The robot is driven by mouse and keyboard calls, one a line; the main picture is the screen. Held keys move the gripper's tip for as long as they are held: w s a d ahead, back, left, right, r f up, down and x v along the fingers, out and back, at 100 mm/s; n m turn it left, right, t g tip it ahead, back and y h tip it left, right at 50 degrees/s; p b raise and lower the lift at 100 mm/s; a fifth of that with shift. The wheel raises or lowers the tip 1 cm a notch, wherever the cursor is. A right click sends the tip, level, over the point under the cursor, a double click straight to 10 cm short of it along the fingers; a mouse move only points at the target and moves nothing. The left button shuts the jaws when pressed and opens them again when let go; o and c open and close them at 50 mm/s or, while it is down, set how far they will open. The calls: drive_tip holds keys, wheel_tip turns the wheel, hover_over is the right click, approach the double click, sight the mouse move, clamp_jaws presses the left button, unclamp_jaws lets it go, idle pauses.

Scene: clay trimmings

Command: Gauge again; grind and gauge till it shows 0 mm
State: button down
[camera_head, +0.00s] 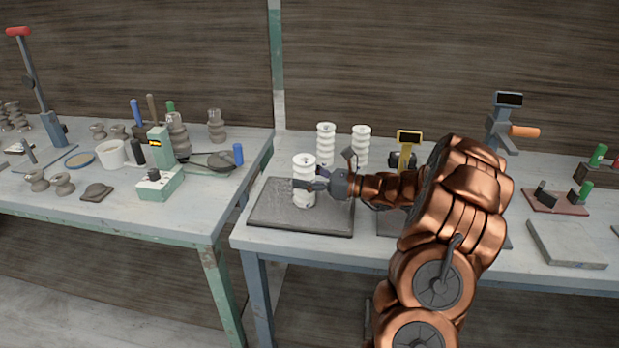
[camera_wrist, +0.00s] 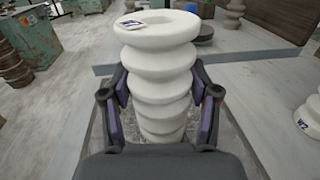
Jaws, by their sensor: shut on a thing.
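A white ribbed ceramic piece (camera_head: 304,172) stands upright at the dark grey rough plate (camera_head: 270,215) on the right-hand table. My gripper (camera_head: 322,184) is shut around its middle from the right. In the wrist view, the white piece (camera_wrist: 160,75) sits between both fingers, with a small marked tag on its top rim. Whether its base touches the plate cannot be told. A yellow gauge stand (camera_head: 408,140) with a dark display is behind my arm. A grey gauge stand (camera_head: 506,115) with a dark display and orange handle stands farther right. Neither display is readable.
Two more white ribbed pieces (camera_head: 325,143) stand behind the plate; one marked W2 shows in the wrist view (camera_wrist: 309,118). A grey slab (camera_head: 566,243) lies at the right. The left table (camera_head: 120,210) holds clay pieces and tools, across a gap.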

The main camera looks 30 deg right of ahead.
drive_tip(key=shift+x, duration=1.35)
drive_tip(key=shift+a, duration=0.25)
drive_tip(key=shift+x, duration=1.25)
drive_tip(key=shift+s+a+r, duration=0.1)
drive_tip(key=shift+s, duration=0.1)
drive_tip(key=shift+r+p, duration=1.95)
drive_tip(key=shift+r, duration=0.55)
